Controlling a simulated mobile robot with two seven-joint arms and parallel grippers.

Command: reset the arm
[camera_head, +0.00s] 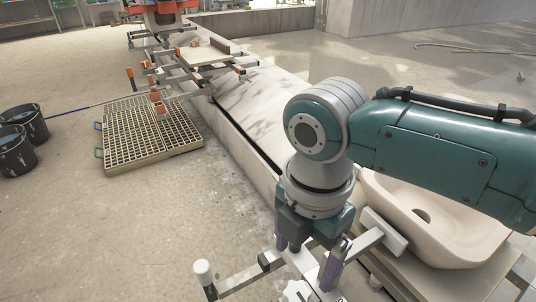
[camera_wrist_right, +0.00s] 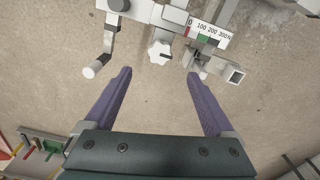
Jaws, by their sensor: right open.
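My right gripper (camera_head: 308,262) points down at the lower middle of the head view, at the end of my teal arm. In the right wrist view its two purple fingers (camera_wrist_right: 160,76) are spread wide with nothing between them. The crank grip also shows in the head view (camera_head: 203,271). Contact between fingers and fixture cannot be told. My left gripper is not in view.
A beige basin (camera_head: 440,225) stands right of the gripper, partly behind my arm. A slatted pallet (camera_head: 150,138) and dark buckets (camera_head: 16,150) are at the left. A metal frame carrying a board (camera_head: 203,55) stands farther back. The floor at lower left is clear.

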